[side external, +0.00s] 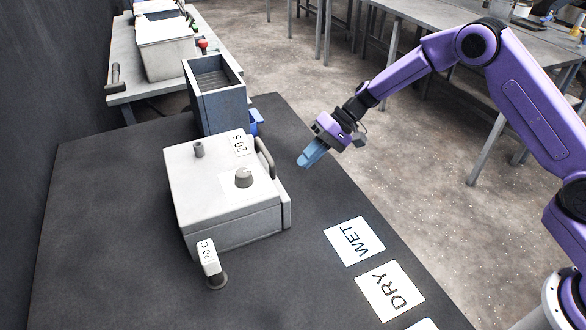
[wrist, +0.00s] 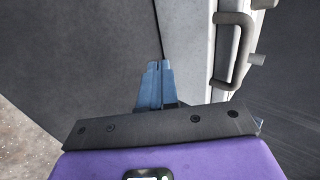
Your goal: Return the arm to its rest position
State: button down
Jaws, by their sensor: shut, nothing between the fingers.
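My gripper (side external: 306,161) has blue fingers and is shut and empty. In the side view it hangs in the air at the end of my purple arm, to the right of the white machine (side external: 215,230). In the wrist view the shut fingers (wrist: 154,72) point up the picture, beside the pale side of the machine (wrist: 188,40) and its grey handle (wrist: 236,62). I see no contact between the fingers and the machine.
The dark table (side external: 95,240) also bears a blue-grey open box (side external: 222,110), a WET card (side external: 354,241), a DRY card (side external: 389,290) and a 20 C tag (side external: 207,256). Benches (side external: 540,45) stand behind. The floor (side external: 400,160) below the arm is clear.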

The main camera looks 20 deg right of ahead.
jog(key=v, duration=0.6)
jog(key=s+r+n+g+h, duration=0.1)
jog(key=s+r+n+h, duration=0.2)
jog(key=s, duration=0.9)
jog(key=s+r+n+g+h, duration=0.2)
jog(key=s+r+n, duration=0.15)
jog(key=s, duration=0.75)
jog(key=s+d+r+n+t+h, duration=0.1)
jog(key=s+d+n+t+h, duration=0.2)
jog(key=s+d, duration=1.1)
jog(key=s+n+h, duration=0.1)
jog(key=s+n, duration=0.1)
jog(key=n, duration=0.1)
jog(key=shift+r, duration=0.1)
